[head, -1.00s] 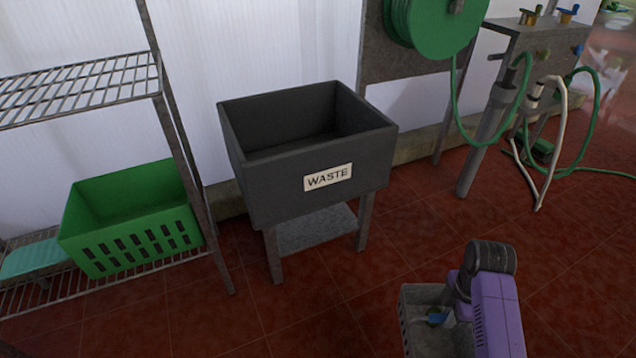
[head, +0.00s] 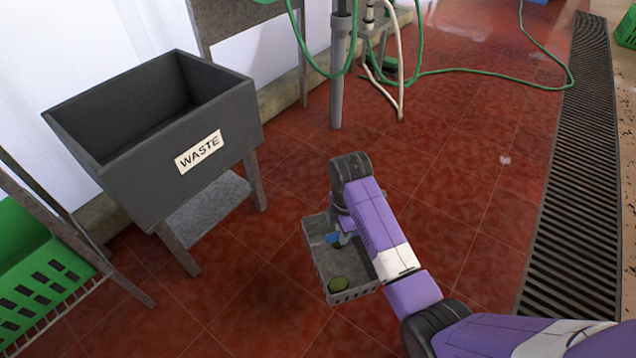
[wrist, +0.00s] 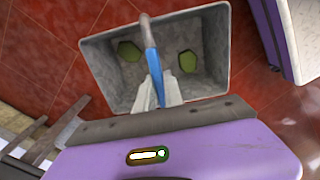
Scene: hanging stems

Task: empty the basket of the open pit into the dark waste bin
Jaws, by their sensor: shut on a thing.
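The grey basket (head: 318,262) hangs from my gripper in the head view, over the red floor. In the wrist view the basket (wrist: 220,50) shows from above with two green pieces inside, one on the left (wrist: 129,51) and one on the right (wrist: 187,62). My gripper (wrist: 158,90) is shut on the basket's handle (wrist: 148,35), which has a blue part at the jaws. The dark waste bin (head: 120,150), labelled WASTE, stands on legs to the left of the basket, apart from it. Its inside looks empty where visible.
A wire shelf with a green crate (head: 40,275) stands left of the bin. Hoses (head: 460,70) and a grey pipe (head: 338,85) are at the back. A drain grate (head: 575,180) runs along the right. Red floor between bin and basket is clear.

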